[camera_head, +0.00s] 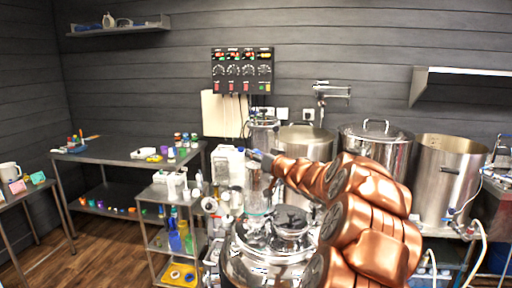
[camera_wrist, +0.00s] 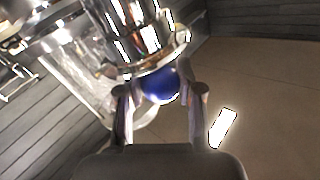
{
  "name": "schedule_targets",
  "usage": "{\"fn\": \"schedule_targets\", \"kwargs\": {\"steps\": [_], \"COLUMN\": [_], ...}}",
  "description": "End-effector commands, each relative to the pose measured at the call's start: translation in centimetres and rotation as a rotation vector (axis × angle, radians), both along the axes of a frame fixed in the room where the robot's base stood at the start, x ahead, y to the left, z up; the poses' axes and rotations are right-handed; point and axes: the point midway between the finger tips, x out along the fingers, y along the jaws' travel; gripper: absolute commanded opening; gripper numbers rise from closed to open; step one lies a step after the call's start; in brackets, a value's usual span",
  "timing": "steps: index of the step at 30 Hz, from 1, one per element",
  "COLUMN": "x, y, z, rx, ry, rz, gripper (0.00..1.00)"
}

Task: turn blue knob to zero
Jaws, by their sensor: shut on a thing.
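The blue knob (camera_wrist: 160,86) shows in the wrist view as a round, glossy blue ball under a shiny metal fitting (camera_wrist: 150,40). My gripper (camera_wrist: 161,92) has one finger on each side of the knob and is shut on it. The knob's pointer or scale is not visible, so I cannot tell its setting. In the head view my copper arm reaches left and away, and my gripper (camera_head: 256,157) is at a clear glass cylinder (camera_head: 254,185). The knob is too small there to make out surely.
Steel kettles (camera_head: 374,146) stand behind and right of my arm. A control panel (camera_head: 242,70) hangs on the back wall. A cart (camera_head: 170,190) with bottles and a workbench (camera_head: 120,152) stand to the left. A shiny rounded vessel (camera_head: 250,262) is close in front.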

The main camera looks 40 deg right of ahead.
Motion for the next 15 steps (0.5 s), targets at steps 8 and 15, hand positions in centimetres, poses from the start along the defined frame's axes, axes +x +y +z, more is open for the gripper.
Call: {"fn": "schedule_targets", "kwargs": {"steps": [8,15], "x": [0.01,-0.08], "y": [-0.09,0.01], "z": [0.59,0.32], "rx": [-0.002,0.002], "ry": [0.002,-0.002], "rz": [0.063,0.107], "gripper": [0.01,0.01]}}
